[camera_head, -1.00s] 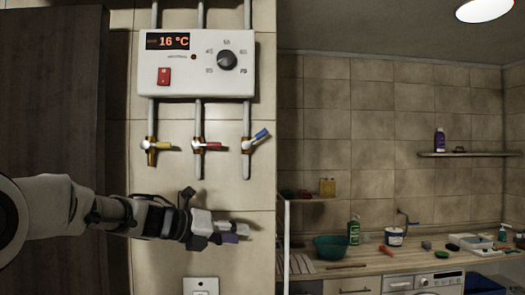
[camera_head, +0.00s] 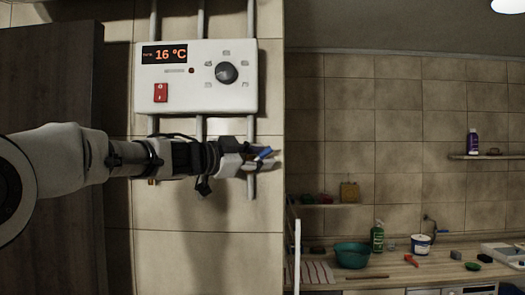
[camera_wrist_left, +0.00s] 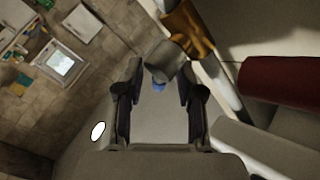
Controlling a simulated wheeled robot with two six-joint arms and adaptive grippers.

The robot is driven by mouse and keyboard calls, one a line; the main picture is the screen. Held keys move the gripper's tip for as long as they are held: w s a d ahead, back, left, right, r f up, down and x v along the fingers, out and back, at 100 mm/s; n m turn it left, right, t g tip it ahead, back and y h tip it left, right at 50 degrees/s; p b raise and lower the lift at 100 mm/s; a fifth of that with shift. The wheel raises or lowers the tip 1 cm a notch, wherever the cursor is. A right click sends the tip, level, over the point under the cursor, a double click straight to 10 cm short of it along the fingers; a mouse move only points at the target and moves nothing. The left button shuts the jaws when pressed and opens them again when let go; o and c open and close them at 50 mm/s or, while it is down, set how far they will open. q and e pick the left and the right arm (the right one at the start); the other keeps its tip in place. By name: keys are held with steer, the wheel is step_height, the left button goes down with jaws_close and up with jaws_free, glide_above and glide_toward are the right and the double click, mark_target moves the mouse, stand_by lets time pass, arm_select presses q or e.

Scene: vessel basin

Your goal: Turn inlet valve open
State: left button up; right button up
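The blue-handled valve (camera_head: 265,153) is on the rightmost pipe below the heater, its handle slanting up to the right. My left gripper (camera_head: 263,160) is at this handle, covering much of the valve. In the left wrist view my left gripper (camera_wrist_left: 158,88) has its fingers apart, with the blue handle end (camera_wrist_left: 158,86) and a grey valve part between the tips; I cannot tell whether they touch. A brass valve body (camera_wrist_left: 188,30) shows beyond. The red and yellow valves are mostly hidden behind my arm in the head view. My right gripper is not in view.
The white heater box (camera_head: 195,100) hangs just above my left arm, with a 16 °C display, a dial (camera_head: 227,73) and a red switch (camera_head: 160,92). The wall ends right of the gripper. Beyond is a counter (camera_head: 400,275) with a green basin (camera_head: 352,255) and bottles.

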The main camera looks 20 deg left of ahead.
arm_select(q)
steer(key=shift+w+d, duration=0.4)
steer(key=shift+w, duration=0.1)
steer(key=shift+s+a, duration=0.15)
steer(key=shift+s, duration=0.05)
steer(key=shift+c, duration=0.7)
steer(key=shift+s+a, duration=0.1)
jaws_close()
